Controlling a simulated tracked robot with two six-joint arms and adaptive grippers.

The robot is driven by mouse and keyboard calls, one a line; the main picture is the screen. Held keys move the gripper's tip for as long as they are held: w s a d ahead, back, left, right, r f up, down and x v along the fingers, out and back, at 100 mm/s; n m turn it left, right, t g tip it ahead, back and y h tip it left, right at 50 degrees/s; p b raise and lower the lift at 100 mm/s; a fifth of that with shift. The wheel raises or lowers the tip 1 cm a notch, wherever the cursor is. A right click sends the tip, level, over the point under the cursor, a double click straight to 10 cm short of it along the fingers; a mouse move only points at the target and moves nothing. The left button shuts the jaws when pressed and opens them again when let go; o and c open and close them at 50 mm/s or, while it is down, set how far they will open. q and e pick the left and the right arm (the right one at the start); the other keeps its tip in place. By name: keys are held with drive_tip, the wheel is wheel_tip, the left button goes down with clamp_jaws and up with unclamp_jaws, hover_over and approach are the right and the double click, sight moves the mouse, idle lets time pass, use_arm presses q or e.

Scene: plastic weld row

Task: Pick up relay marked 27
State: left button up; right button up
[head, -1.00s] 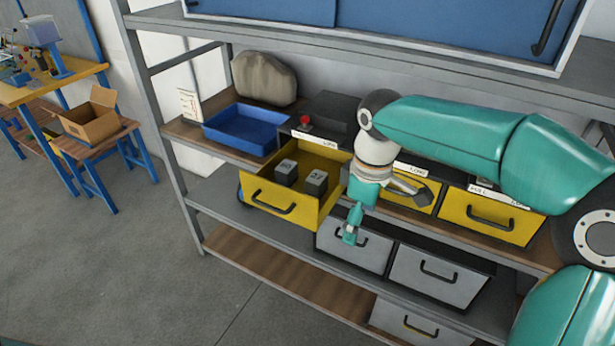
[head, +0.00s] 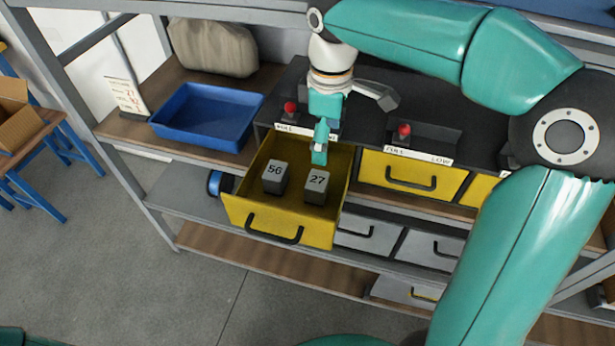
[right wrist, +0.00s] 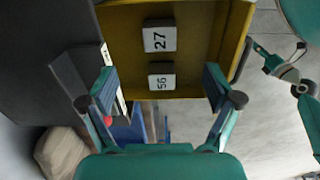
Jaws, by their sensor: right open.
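The relay marked 27 (head: 316,187) is a dark block with a light grey top, upright in an open yellow drawer (head: 240,214). It also shows in the right wrist view (right wrist: 159,39). A similar relay (head: 275,178), whose mark looks like 56, stands to its left. My right gripper (head: 319,155) is above the drawer's back part, just behind and above relay 27, touching neither relay. In the right wrist view its fingers (right wrist: 160,82) are spread and empty. Part of my left arm and gripper (right wrist: 284,66) shows at the right of that view; its jaw opening is unclear.
A blue tray (head: 207,118) and a grey sack (head: 213,47) are on the shelf left of the drawer. Red knobs (head: 290,107) sit on the dark housing above. A closed yellow drawer (head: 410,173) is to the right.

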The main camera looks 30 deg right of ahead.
sight(321, 180)
drive_tip(key=f, duration=1.1)
drive_tip(key=shift+w+a, duration=0.15)
drive_tip(key=shift+w, duration=0.25)
drive_tip(key=shift+w+a+f, duration=0.1)
drive_tip(key=shift+a+f, duration=0.05)
drive_tip(key=shift+f, duration=1.2)
drive_tip(key=shift+w+a+f, duration=0.1)
drive_tip(key=shift+f, duration=1.2)
drive_tip(key=c, duration=1.4)
drive_tip(key=shift+o, duration=0.2)
drive_tip(key=shift+r, duration=0.15)
